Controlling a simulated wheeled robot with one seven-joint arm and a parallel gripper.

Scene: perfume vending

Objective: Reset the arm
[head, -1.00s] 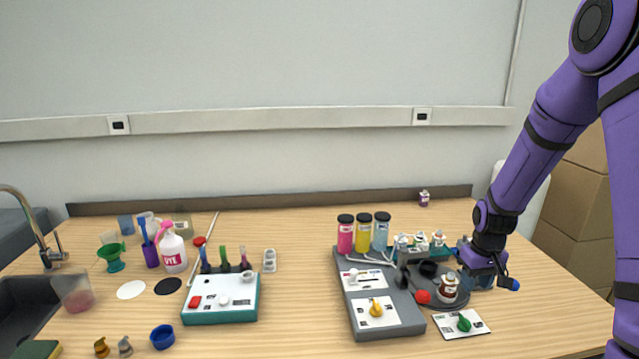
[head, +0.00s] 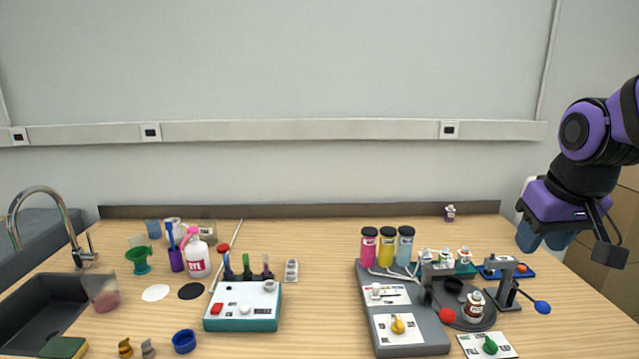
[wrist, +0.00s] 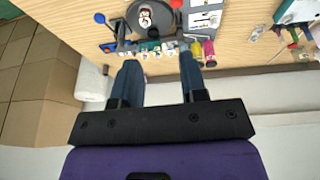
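My gripper (head: 543,240) is raised at the right side of the head view, off the right end of the table and in front of cardboard boxes. In the wrist view, my gripper (wrist: 157,80) has its two blue-grey fingers spread apart with nothing between them. The perfume machine (head: 402,312), with pink, yellow and blue cylinders, stands on the table to its left. It also shows upside down at the top of the wrist view (wrist: 204,18).
A round dark plate (head: 462,322) holds a small bottle (head: 474,305) beside a grey stand with red and blue knobs. The table's middle is clear.

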